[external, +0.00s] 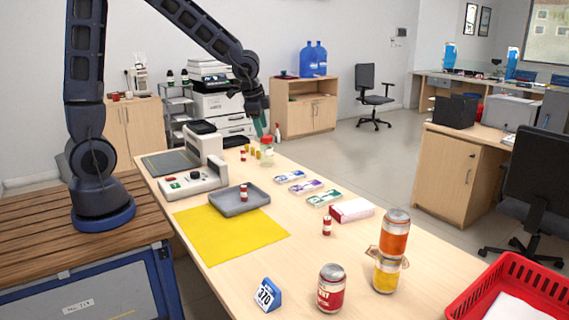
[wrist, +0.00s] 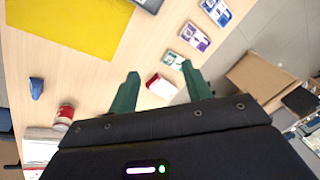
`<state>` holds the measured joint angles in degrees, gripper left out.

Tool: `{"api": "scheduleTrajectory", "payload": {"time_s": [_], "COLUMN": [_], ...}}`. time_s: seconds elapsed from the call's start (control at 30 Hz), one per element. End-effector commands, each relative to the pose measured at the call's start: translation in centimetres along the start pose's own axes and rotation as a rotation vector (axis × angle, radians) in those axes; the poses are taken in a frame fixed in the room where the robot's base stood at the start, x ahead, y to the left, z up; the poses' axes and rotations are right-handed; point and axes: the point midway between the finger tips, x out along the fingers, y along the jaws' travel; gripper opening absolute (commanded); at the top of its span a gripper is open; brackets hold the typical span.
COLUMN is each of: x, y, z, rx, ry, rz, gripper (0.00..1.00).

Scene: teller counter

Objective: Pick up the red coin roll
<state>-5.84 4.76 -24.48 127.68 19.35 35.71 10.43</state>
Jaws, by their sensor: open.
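Several red coin rolls with white bands show in the external view. One red roll (external: 243,193) stands on the grey tray (external: 222,205), another red roll (external: 327,226) stands on the bare counter in front of the red-and-white box, and a small red one (external: 243,155) stands farther back. My gripper (external: 261,130) is raised over the far end of the counter, above the red-lidded jar and apart from the rolls.
A red-lidded jar (external: 267,154) and yellow rolls stand below my gripper. Banknote bundles (external: 307,188) and a red-and-white box (external: 352,210) lie along the right. Stacked cans (external: 390,255), a red can (external: 331,288) and a number stand (external: 267,296) are in front. The yellow mat (external: 225,238) is clear.

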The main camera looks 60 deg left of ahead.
Motion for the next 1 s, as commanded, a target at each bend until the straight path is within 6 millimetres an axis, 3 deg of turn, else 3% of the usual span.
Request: {"api": "scheduleTrajectory", "payload": {"time_s": [0.1, 0.6, 1.0], "x": [2.9, 13.5, 19.7], "y": [0.9, 6.6, 12.0], "z": [-2.4, -11.2, -16.7], "rx": [0.067, 0.297, 0.407], "ry": [0.011, 0.128, 0.265], "rz": [0.036, 0.205, 0.343], "gripper": [0.49, 0.49, 0.49]}}
